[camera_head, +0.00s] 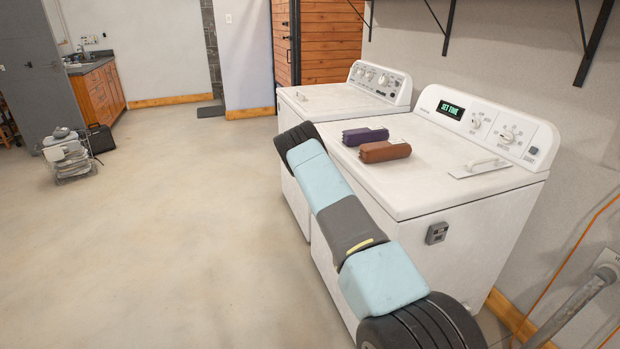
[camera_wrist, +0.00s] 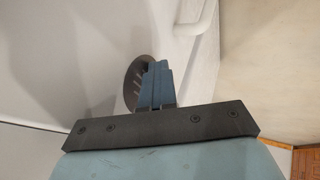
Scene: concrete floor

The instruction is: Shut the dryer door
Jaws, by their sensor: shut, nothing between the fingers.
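The dryer appears to be the near white machine (camera_head: 425,185), whose panel display reads "SET TIME". Its front is mostly hidden by my arm in the head view, so the door's position cannot be told there. My gripper is out of sight in that view. In the wrist view my gripper (camera_wrist: 155,82) is shut and empty, close to white surfaces. A white panel edge (camera_wrist: 206,65) with a pale handle-like bar runs beside it on the right; it may be the door. A dark slotted round part (camera_wrist: 134,80) shows behind the fingers. Contact cannot be told.
A second white machine (camera_head: 335,101) stands behind the near one. A purple item (camera_head: 364,135) and a brown item (camera_head: 385,151) lie on the near machine's top. The floor (camera_head: 170,240) between is clear.

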